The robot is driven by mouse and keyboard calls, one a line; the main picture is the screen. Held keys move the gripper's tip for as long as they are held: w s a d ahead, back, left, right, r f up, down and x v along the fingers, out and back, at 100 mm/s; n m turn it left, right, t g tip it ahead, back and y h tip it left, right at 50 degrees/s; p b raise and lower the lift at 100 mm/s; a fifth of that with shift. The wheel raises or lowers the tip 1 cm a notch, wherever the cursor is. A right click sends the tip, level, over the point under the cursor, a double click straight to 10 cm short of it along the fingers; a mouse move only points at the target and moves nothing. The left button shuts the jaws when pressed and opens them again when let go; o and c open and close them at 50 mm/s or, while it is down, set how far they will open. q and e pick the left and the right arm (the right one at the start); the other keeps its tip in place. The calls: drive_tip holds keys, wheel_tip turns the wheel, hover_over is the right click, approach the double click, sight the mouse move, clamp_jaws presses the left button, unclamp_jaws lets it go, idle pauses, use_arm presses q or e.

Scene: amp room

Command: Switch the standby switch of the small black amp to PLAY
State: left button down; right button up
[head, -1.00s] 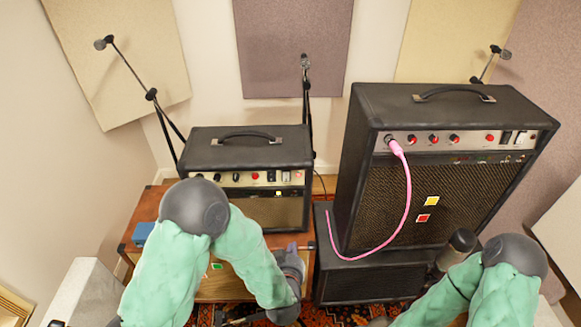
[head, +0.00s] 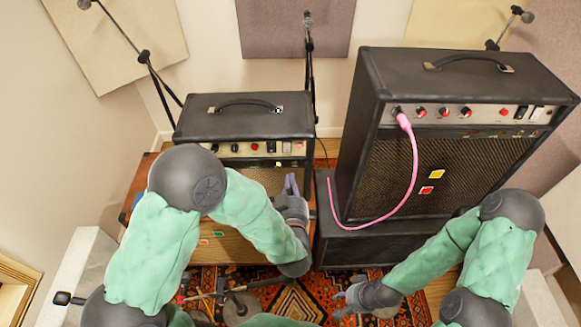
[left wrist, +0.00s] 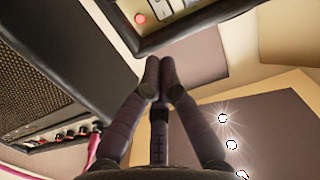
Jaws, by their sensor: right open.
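The small black amp (head: 200,122) stands on a wooden cabinet at the left of the head view. Its front panel has knobs, a red lamp (head: 254,147) and switches (head: 287,147) toward the right end. My left gripper (head: 291,182) is just in front of and below that end, fingers together and empty, pointing up at the panel. In the left wrist view, the left fingertips (left wrist: 159,66) are shut below the panel, with the red lamp (left wrist: 140,18) and part of the switches (left wrist: 177,4) at the top edge. Switch positions are unclear. My right gripper (head: 339,302) is open and empty, low over the rug.
A large black amp (head: 450,75) with a pink cable (head: 414,172) stands on a black cabinet (head: 365,247) to the right. Mic stands (head: 150,70) rise behind the small amp. A patterned rug (head: 300,300) covers the floor.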

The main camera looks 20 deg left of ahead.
sight(290, 144)
use_arm(q)
drive_tip(key=b+x, duration=0.2)
drive_tip(key=x, duration=1)
drive_tip(key=shift+w+a, duration=0.1)
drive_tip(key=shift+w, duration=0.05)
drive_tip(key=shift+w+a, duration=0.1)
drive_tip(key=shift+w, duration=0.25)
drive_tip(key=shift+w+a, duration=0.1)
drive_tip(key=shift+w, duration=0.15)
drive_tip(key=shift+r, duration=0.1)
drive_tip(key=shift+s, duration=0.3)
drive_tip(key=v, duration=1.1)
drive_tip(key=shift+s+d, duration=0.2)
drive_tip(key=shift+d, duration=0.05)
